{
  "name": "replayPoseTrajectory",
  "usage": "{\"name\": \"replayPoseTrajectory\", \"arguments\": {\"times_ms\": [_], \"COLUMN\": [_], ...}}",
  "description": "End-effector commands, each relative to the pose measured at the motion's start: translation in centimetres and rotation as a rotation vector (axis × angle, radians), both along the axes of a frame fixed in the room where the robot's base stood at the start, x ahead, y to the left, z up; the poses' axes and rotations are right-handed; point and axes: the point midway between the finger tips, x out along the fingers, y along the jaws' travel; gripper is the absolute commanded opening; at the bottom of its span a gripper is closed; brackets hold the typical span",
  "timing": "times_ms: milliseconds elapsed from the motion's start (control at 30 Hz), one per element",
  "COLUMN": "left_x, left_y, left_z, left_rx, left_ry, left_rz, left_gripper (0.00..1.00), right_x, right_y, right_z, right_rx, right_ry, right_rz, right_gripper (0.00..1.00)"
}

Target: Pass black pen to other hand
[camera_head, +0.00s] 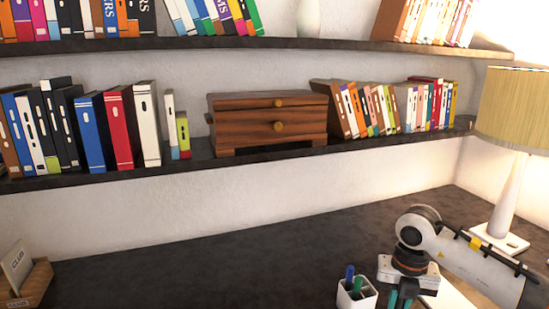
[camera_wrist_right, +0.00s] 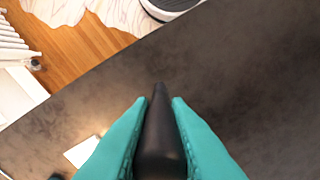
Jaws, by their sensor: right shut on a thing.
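The black pen (camera_wrist_right: 159,140) shows in the right wrist view as a dark tapered shape between the two teal fingers of my right gripper (camera_wrist_right: 160,101). Its tip points away from the camera, and its other end runs out of the bottom of the picture. My right gripper is shut on it. In the head view my right gripper (camera_head: 400,299) hangs at the bottom right, fingers partly cut off by the lower edge; I cannot make out the pen there. My left gripper is not in view.
A white pen cup (camera_head: 356,297) with a blue and a green pen stands just left of my right gripper. A lamp (camera_head: 510,150) stands at the right. A small card holder (camera_head: 28,285) is at lower left. The dark desk (camera_head: 200,270) between is clear, below book-filled shelves.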

Motion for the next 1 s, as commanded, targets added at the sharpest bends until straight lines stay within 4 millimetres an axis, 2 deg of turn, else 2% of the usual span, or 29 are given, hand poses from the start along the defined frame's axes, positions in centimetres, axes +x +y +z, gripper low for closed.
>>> {"name": "replayPoseTrajectory", "arguments": {"times_ms": [200, 367, 467, 1000], "left_x": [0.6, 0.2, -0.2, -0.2], "left_y": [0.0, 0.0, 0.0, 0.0], "left_z": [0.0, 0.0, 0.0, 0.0], "left_rx": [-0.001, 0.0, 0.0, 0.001], "left_ry": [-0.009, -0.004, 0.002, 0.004], "left_rz": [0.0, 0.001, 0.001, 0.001], "left_gripper": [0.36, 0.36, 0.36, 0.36], "right_x": [-0.8, -1.6, -2.3, -7.8], "right_y": [0.4, 0.9, 1.4, 4.1], "right_z": [-0.3, -0.6, -0.9, -2.6], "right_rx": [-0.005, -0.01, -0.013, -0.023], "right_ry": [-0.001, -0.002, -0.002, 0.013], "right_rz": [0.221, 0.453, 0.66, 2.006], "right_gripper": [0.0, 0.0, 0.0, 0.0]}}
